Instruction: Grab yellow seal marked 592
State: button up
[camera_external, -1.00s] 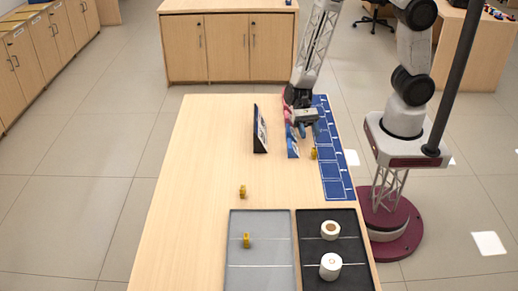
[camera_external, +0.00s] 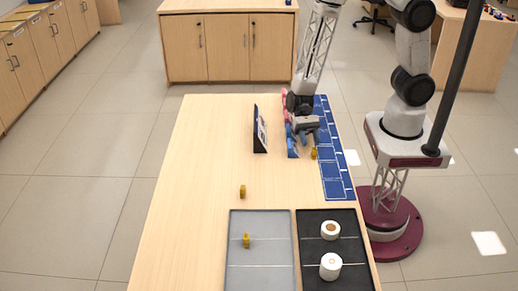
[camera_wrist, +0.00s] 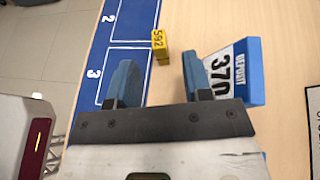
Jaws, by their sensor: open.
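The yellow seal marked 592 (camera_wrist: 160,47) shows in the wrist view just beyond my fingertips, between them in the picture, beside the blue numbered strip. In the external view the yellow seal (camera_external: 314,154) stands at the strip's left edge, close to my gripper (camera_external: 306,138). My gripper (camera_wrist: 157,78) is open, with its two blue fingers apart and nothing between them. Two more yellow seals show in the external view: one on the bare table (camera_external: 242,191) and one on the grey tray (camera_external: 246,241). Their markings are too small to read.
A blue stand reading 370 (camera_wrist: 232,72) is right beside my right finger in the wrist view. Another dark stand (camera_external: 260,129) is further left on the table. A black tray (camera_external: 312,248) holds two white rolls. The table's left side is clear.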

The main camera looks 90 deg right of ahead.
aim_at(314, 151)
jog(key=shift+a, duration=0.1)
dwell(0.3)
jog(key=shift+x, duration=2.6)
grip_shut()
